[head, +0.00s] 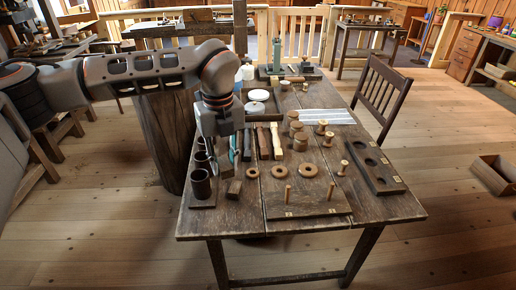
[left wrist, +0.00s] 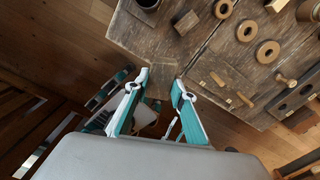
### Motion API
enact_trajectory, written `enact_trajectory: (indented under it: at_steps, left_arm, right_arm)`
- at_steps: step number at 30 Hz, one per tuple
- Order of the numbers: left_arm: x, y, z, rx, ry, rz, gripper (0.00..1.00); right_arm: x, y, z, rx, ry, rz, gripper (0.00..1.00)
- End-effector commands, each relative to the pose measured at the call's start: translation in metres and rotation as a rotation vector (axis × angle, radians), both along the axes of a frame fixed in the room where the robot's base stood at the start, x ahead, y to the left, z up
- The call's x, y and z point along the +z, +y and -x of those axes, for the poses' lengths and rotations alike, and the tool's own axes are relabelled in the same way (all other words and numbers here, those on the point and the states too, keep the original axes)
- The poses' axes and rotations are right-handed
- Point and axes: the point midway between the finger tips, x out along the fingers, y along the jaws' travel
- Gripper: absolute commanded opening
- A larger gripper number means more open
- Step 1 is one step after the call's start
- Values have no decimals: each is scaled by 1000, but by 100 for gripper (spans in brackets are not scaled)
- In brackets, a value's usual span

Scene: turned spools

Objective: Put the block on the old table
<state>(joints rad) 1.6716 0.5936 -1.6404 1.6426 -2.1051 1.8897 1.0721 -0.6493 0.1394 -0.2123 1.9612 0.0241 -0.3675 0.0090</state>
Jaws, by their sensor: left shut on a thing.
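The old table (head: 225,222) is a worn plank table in the middle of the head view; its near edge also shows in the left wrist view (left wrist: 205,97). My left gripper (head: 223,163) points down over the table's left part. In the left wrist view the teal fingers of the left gripper (left wrist: 161,81) are closed on a small brown wooden block (left wrist: 160,80), which overlaps the table edge in the picture. Its height above the table is hard to tell. In the head view the fingers partly hide the block. My right gripper is not in view.
A small dark wooden piece (head: 234,189) stands on the table beside a dark cup (head: 200,184). Wooden rings (head: 279,171), spools (head: 296,128) and a board with pegs (head: 310,206) take up the middle. A recessed board (head: 371,164) lies at right. The front strip is bare.

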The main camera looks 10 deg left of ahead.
Motion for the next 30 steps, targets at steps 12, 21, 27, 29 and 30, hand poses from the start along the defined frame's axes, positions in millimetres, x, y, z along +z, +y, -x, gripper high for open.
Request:
enact_trajectory:
  at_steps: [12,21,27,29,30]
  left_arm:
    - [-76,0,2,-3,6,-1,8]
    - [-142,0,1,-2,4,-1,8]
    - [-158,0,0,-3,1,0,8]
    - [-161,0,0,-3,1,0,8]
    - [-164,0,0,-3,1,0,8]
  right_arm:
    - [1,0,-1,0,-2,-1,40]
    - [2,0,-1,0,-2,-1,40]
    - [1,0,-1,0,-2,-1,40]
    - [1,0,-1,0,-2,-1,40]
    - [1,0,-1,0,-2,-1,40]
